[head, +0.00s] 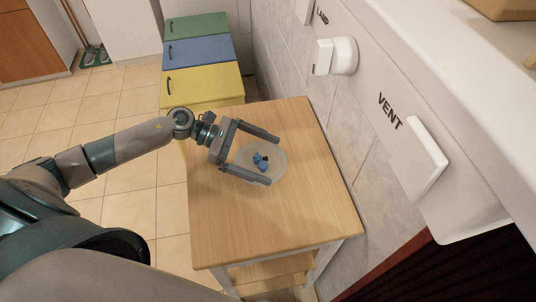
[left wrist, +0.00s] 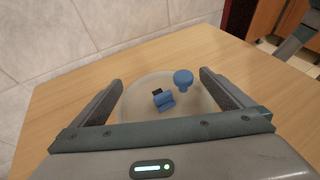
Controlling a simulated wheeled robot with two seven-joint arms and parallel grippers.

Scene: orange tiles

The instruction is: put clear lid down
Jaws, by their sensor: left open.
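The clear lid (head: 277,172) is a round translucent disc on the wooden table. It also shows in the left wrist view (left wrist: 137,106), low between the fingers. A blue mushroom-shaped knob (left wrist: 183,78) and a small blue piece with a black part (left wrist: 165,101) show within its outline. I cannot tell whether these pieces are attached to it. My left gripper (head: 275,160) is open, with one finger on either side of the disc's middle. In the left wrist view the fingers (left wrist: 163,88) are apart, with no clear contact on the blue pieces. My right gripper is not in view.
The wooden table (head: 290,225) is bare around the disc. A tiled wall with a white knob (head: 343,56) and a panel marked VENT (head: 418,160) runs along its right side. Green, blue and yellow (head: 203,85) bins stand behind the table.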

